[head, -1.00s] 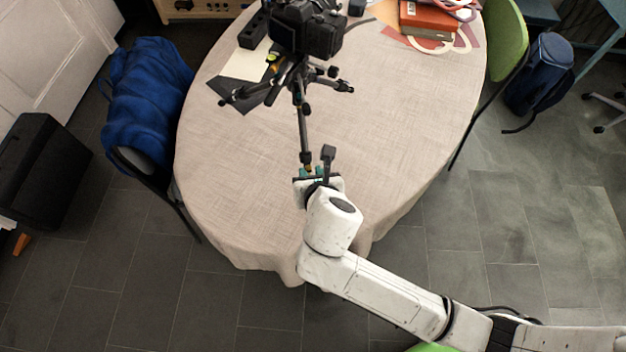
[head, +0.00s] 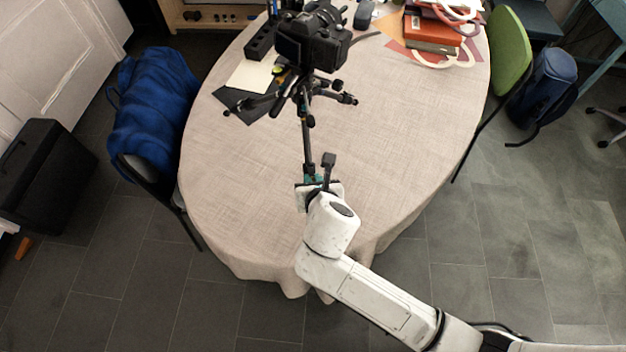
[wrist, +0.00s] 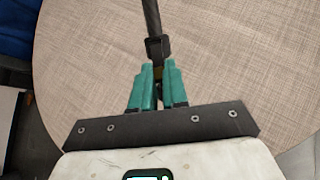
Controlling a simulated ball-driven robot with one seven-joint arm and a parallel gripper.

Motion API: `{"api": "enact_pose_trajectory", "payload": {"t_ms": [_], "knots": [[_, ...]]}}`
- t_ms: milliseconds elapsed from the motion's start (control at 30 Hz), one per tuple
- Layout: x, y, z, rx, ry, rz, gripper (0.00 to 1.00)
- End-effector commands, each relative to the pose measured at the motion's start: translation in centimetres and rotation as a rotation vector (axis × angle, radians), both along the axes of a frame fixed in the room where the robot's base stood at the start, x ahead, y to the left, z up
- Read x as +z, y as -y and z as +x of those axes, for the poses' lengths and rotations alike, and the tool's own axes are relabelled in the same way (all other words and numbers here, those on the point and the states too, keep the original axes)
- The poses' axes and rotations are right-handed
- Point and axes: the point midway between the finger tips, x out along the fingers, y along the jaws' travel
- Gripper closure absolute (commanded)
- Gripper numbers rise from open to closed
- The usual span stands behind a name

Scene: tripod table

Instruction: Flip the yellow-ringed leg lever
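A black tripod (head: 304,100) stands on the cloth-covered table (head: 400,150) with a camera (head: 312,40) on top. One leg (head: 306,135) points toward me and ends at my gripper (head: 313,180). In the wrist view, this leg (wrist: 152,18) comes down from the top to a black clamp (wrist: 158,48) just beyond my gripper (wrist: 157,68).
A black sheet (head: 245,104), a pale sheet (head: 250,74) and red books (head: 430,32) lie at the back. A chair with a blue cloth (head: 155,110) is at the left, a green chair (head: 508,50) at the right.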

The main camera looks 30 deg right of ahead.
Motion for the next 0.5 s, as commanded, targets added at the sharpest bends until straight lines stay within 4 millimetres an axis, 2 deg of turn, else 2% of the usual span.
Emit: {"api": "enact_pose_trajectory", "payload": {"t_ms": [500], "knots": [[0.20,0.01,-0.02,0.000,0.000,0.000,0.96]]}}
